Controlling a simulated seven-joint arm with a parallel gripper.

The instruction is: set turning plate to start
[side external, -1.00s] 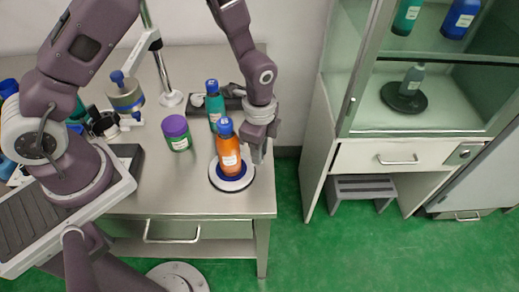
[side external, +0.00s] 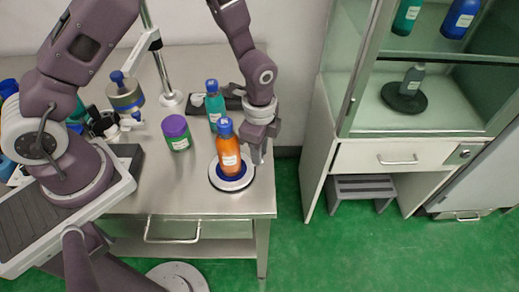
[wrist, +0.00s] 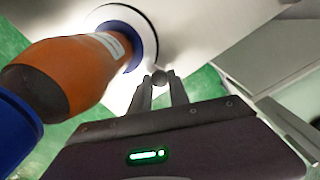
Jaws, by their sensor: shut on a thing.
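The turning plate (side external: 232,186) is a white disc with a dark blue middle near the right front edge of the steel table. It also shows in the wrist view (wrist: 151,30). An orange bottle (side external: 229,157) with a blue cap stands upright on it. My gripper (side external: 257,154) points down at the plate's right side, beside the bottle. In the wrist view its two fingers (wrist: 161,88) are closed about a small round grey knob (wrist: 160,76) at the plate's rim. The bottle (wrist: 70,75) fills the left of that view.
A green bottle (side external: 214,104) stands behind the plate, and a green jar with a purple lid (side external: 177,132) stands to its left. A metal stand (side external: 168,85) is farther back. A glass-fronted cabinet (side external: 400,157) is to the right, across a floor gap.

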